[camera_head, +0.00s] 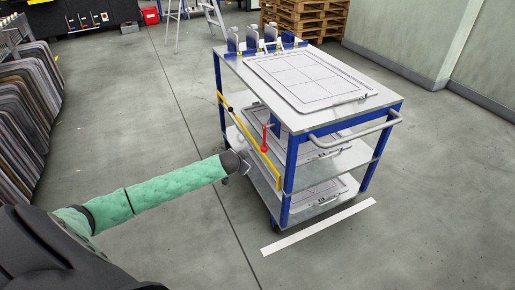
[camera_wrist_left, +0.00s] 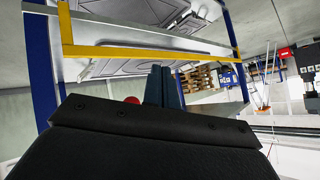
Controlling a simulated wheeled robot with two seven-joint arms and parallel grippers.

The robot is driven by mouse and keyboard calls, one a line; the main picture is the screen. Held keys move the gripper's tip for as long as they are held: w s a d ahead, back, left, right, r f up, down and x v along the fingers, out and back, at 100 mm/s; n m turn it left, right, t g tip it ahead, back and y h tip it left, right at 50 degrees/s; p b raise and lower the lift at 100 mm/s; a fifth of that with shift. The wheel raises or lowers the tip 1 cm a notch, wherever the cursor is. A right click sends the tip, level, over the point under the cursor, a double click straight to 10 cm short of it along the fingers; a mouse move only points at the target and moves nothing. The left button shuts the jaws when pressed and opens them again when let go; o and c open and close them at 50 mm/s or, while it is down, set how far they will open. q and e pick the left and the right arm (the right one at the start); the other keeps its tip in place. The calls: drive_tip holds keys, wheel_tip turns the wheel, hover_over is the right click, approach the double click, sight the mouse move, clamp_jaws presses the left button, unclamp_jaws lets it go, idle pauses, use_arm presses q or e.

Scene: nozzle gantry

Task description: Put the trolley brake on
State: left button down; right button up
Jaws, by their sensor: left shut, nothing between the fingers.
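The trolley (camera_head: 291,160) has a blue frame, grey shelves and a tubular handle (camera_head: 352,127) at its near end. A red lever (camera_head: 265,136) with a round red knob (camera_head: 264,150) at its lower end is on its left side, by a sloping yellow bar (camera_head: 248,136). My left gripper (camera_head: 246,168) is beside that side, just left of and below the knob. In the left wrist view its fingers (camera_wrist_left: 164,86) are shut and empty. Part of the red knob (camera_wrist_left: 131,100) shows left of them, mostly hidden by the gripper body; I cannot tell whether they touch. My right gripper is out of view.
Framed panels (camera_head: 310,80) lie on the trolley's shelves, and upright fixtures (camera_head: 254,38) stand at its far end. A white strip (camera_head: 318,227) marks the floor before it. A rack of panels (camera_head: 30,95) stands left, pallets (camera_head: 305,18) behind. The floor between is clear.

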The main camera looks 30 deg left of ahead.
use_arm(q)
drive_tip(key=w+a+f+n+t+h, duration=0.2)
drive_tip(key=w+a+f+n, duration=0.15)
drive_tip(key=a, duration=0.55)
drive_tip(key=d+r+n+t+h, duration=0.3)
drive_tip(key=r+n+h, duration=0.3)
drive_tip(key=n+h, duration=0.2)
drive_tip(key=shift+s+d+r+n+t, duration=0.35)
drive_tip(key=shift+n+t, duration=0.45)
drive_tip(key=shift+n, duration=0.25)
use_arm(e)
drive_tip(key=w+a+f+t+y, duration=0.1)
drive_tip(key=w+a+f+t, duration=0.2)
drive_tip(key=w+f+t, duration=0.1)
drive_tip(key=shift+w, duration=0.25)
